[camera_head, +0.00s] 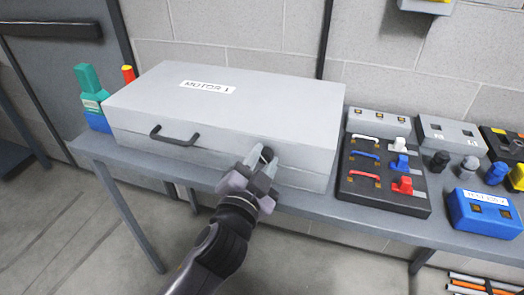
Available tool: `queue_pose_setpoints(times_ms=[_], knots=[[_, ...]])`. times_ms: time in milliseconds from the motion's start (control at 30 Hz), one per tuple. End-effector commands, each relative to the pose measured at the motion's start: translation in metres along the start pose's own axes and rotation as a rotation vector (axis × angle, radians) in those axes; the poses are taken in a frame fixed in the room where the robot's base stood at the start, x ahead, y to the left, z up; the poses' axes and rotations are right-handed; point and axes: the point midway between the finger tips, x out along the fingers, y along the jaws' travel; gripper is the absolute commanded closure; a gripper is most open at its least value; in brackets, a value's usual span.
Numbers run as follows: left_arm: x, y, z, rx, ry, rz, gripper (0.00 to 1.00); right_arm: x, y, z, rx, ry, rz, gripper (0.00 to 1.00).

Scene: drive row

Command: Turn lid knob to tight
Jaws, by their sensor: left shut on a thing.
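A closed grey box labelled MOTOR 1 (225,110) stands on the shelf. A dark handle (174,137) sits on the left part of its front face. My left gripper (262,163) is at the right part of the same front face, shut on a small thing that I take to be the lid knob. The fingers hide most of the knob, so its turn position cannot be told. My right gripper is not in view.
The grey shelf (330,207) runs along the block wall. Right of the box are a dark panel with coloured handles (385,175), grey boxes, knobs and a blue box (484,213). Left of it stand a green bottle (89,90) and a red-topped item (128,74).

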Motion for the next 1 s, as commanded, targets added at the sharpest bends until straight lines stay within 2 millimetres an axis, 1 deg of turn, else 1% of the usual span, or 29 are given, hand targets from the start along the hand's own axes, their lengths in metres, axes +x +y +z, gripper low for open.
queue_pose_setpoints(times_ms=[33, 200, 500, 700, 1000], knots=[[0.0, -0.003, -0.003, 0.046, -0.001, 0.0, 1.0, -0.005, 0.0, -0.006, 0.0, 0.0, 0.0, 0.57], [0.0, -0.003, -0.002, 0.204, 0.0, 0.0, 1.0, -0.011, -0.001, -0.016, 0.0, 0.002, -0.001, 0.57], [0.0, -0.003, -0.002, 0.431, 0.001, -0.001, 1.0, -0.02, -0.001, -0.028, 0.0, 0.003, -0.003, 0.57], [0.0, -0.003, -0.002, 0.528, 0.001, -0.001, 1.0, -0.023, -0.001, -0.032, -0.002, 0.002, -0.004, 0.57], [0.001, -0.003, -0.001, 0.588, 0.0, -0.003, 1.0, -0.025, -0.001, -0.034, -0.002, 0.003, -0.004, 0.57]])
